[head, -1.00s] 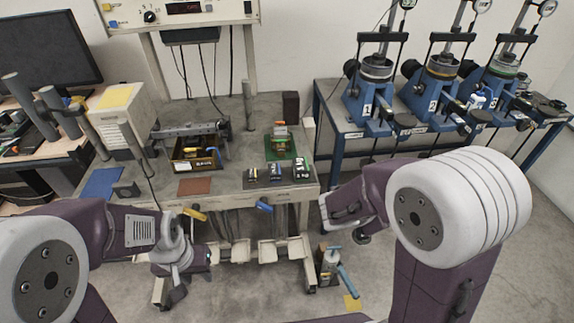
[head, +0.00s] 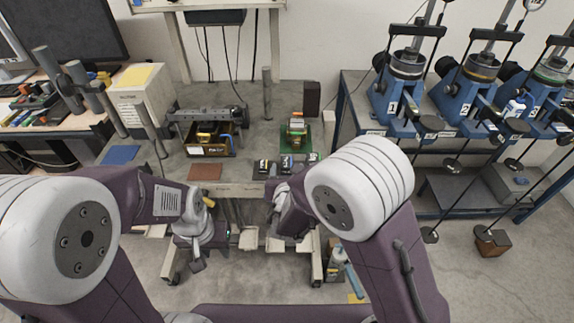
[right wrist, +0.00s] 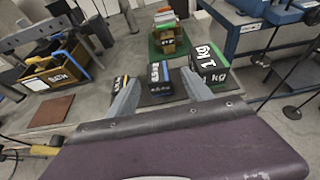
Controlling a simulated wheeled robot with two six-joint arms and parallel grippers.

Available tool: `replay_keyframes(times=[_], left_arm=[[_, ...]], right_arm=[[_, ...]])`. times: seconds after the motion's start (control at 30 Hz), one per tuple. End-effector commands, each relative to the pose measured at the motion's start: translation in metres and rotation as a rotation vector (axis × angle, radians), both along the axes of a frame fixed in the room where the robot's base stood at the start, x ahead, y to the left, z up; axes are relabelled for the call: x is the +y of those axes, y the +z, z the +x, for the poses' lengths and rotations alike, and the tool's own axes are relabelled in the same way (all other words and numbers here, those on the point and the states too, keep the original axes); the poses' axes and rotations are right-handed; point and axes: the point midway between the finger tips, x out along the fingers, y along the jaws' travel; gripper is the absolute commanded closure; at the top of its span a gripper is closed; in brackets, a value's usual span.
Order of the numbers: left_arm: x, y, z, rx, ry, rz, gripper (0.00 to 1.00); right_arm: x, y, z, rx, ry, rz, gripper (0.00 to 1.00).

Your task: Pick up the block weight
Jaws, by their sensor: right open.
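Three block weights stand in a row on a dark mat near the bench's front edge. In the right wrist view they are a yellow-and-black block (right wrist: 120,83), a blue-and-black block (right wrist: 160,73) and a larger green-and-black block marked 1 kg (right wrist: 209,63). The head view also shows the yellow one (head: 262,166), the blue one (head: 287,163) and part of the green one (head: 313,157). My right gripper (right wrist: 160,84) is open, with the blue block between its fingers in the picture; contact cannot be told. My left gripper (head: 196,262) hangs low before the bench; its jaws are unclear.
A labelled bin (head: 207,152) and a brown mat (head: 205,172) lie left on the bench. A green-based stack (head: 296,131) stands behind the blocks. Blue lever presses (head: 395,98) stand on the right table. A brown box (head: 490,241) is on the floor.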

Motion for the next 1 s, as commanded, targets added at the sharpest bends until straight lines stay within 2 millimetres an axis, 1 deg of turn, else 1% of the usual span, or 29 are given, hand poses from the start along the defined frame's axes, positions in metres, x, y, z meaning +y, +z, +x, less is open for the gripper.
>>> replay_keyframes(times=[0.13, 0.23, 0.33, 0.5, 0.53, 0.73, 1.0], left_arm=[[0.000, 0.010, 0.000, 0.000, 0.000, 0.000, 0.64], [0.000, 0.011, 0.000, 0.000, 0.000, 0.000, 0.64], [0.000, 0.011, 0.000, 0.000, 0.000, 0.000, 0.64], [0.000, 0.010, 0.000, 0.000, 0.000, 0.000, 0.64], [0.000, 0.010, 0.000, 0.000, 0.000, 0.000, 0.64], [0.000, 0.010, 0.000, 0.000, 0.000, 0.000, 0.64], [0.000, 0.010, 0.000, 0.000, 0.000, 0.000, 0.64]], right_arm=[[0.002, -0.007, 0.025, 0.002, -0.004, -0.001, 0.41], [0.002, -0.014, 0.039, 0.000, -0.004, 0.000, 0.41], [0.003, -0.017, 0.046, 0.001, -0.002, 0.000, 0.41], [0.003, -0.018, 0.046, 0.000, -0.001, 0.001, 0.41], [0.003, -0.017, 0.046, 0.000, -0.001, 0.001, 0.44], [0.003, -0.017, 0.046, 0.000, -0.001, 0.001, 1.00], [0.003, -0.018, 0.046, 0.001, -0.001, 0.001, 1.00]])
